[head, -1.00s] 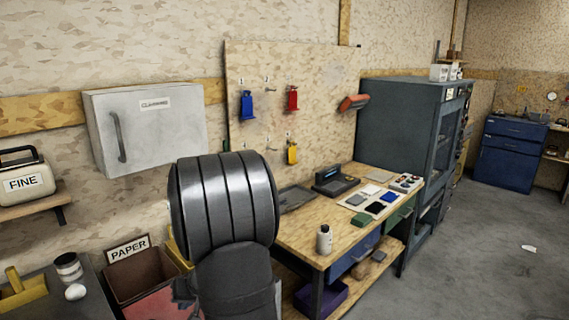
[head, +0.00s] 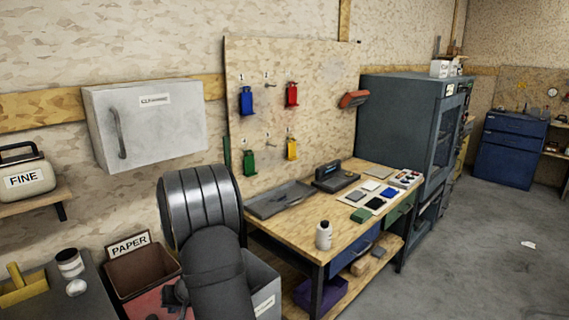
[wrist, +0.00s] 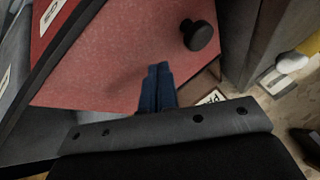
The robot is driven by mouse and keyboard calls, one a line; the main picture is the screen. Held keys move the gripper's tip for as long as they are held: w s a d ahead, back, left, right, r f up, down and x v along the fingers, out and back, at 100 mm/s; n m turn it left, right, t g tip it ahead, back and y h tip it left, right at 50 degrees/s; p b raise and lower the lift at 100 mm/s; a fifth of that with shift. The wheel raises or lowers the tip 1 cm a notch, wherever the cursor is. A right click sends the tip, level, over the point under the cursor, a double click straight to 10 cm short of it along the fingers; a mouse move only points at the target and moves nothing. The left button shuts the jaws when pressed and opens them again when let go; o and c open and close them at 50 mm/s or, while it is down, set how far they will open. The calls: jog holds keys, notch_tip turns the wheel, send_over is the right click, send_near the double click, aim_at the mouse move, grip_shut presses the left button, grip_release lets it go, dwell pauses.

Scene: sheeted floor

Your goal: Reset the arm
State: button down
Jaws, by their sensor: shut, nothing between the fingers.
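My gripper (wrist: 158,82) shows in the wrist view as two dark blue fingers pressed together, with nothing between them. It points toward a red panel (wrist: 110,65) with a round black knob (wrist: 201,35). I cannot tell whether the fingertips touch the panel. In the head view my arm stands at the lower middle, and its own links hide the gripper's fingers.
A workbench (head: 290,232) with a white bottle (head: 323,236) stands right of my arm. An open bin (head: 142,270) marked PAPER is at its left. A grey cabinet (head: 160,135) hangs behind, beside a pegboard (head: 320,95) with coloured tags. The floor (head: 480,245) at right is mostly clear.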

jog(key=w+d, duration=1)
jog(key=d+r, duration=0.5)
jog(key=d, duration=0.1)
jog(key=shift+s+d+r, duration=0.2)
jog(key=a+f, duration=0.5)
jog(key=a, duration=0.1)
jog(key=s+a, duration=0.8)
jog(key=a, duration=0.1)
jog(key=shift+s+f, duration=0.15)
jog(key=shift+f, duration=0.05)
